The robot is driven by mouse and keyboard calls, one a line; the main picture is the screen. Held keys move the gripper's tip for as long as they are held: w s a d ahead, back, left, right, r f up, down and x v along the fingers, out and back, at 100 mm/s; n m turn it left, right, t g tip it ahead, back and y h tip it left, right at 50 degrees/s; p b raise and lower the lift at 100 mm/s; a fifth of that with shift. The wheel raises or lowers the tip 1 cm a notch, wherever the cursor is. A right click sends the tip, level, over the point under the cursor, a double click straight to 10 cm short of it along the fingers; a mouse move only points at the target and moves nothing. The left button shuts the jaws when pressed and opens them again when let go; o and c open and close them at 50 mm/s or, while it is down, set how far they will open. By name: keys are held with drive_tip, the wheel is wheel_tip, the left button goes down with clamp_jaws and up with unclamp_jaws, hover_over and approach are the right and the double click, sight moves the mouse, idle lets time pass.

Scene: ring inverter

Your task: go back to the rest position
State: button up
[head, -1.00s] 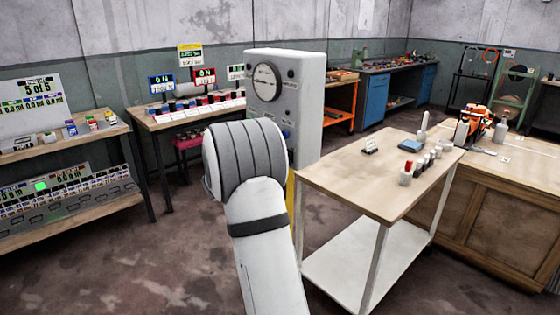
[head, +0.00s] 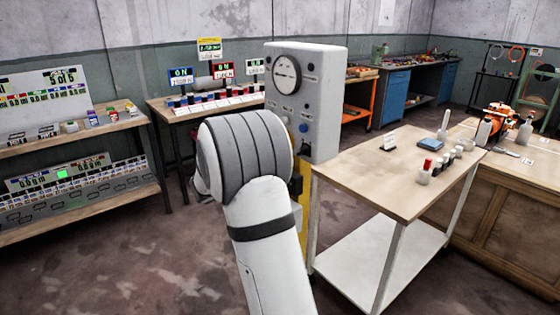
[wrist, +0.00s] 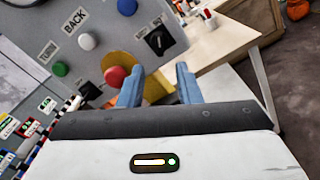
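My gripper (wrist: 158,88) shows in the wrist view with its two blue fingers apart and nothing between them. Beyond the fingers is a grey control panel with a red knob (wrist: 116,77), a blue button (wrist: 127,6), a white button and a black rotary switch. The fingers appear in front of the panel; I cannot tell how far from it. In the head view my arm's white links cover the middle, and the gripper itself is hidden behind them. The grey machine (head: 318,70) with a round dial stands just beyond my arm.
A wooden-topped table (head: 370,178) with small containers stands to the right. A wooden cabinet (head: 500,210) is further right. Shelves (head: 75,140) with small boxes and a bench (head: 180,112) with displays are on the left. Bare floor (head: 120,260) lies at the front left.

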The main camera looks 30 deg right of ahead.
idle(0.4)
drive_tip(key=s+a+m+g+y+p, duration=0.1)
drive_tip(key=s+a+m+y+p, duration=0.15)
drive_tip(key=s+a+y, duration=0.4)
drive_tip(key=s+a+m+g+y+p, duration=0.1)
drive_tip(key=s+a+m+y, duration=0.2)
drive_tip(key=s, duration=0.6)
drive_tip(key=s+a+f+m+t+y+p, duration=0.1)
drive_tip(key=s+a+m+y, duration=0.2)
drive_tip(key=s+a, duration=0.3)
drive_tip(key=s+a+m+t+y+p, duration=0.2)
drive_tip(key=s+a+m+y, duration=0.2)
drive_tip(key=a, duration=0.7)
drive_tip(key=shift+s+a+f+y, duration=0.35)
drive_tip(key=shift+s+y, duration=0.4)
drive_tip(key=shift+s, duration=0.2)
drive_tip(key=shift+d, duration=0.1)
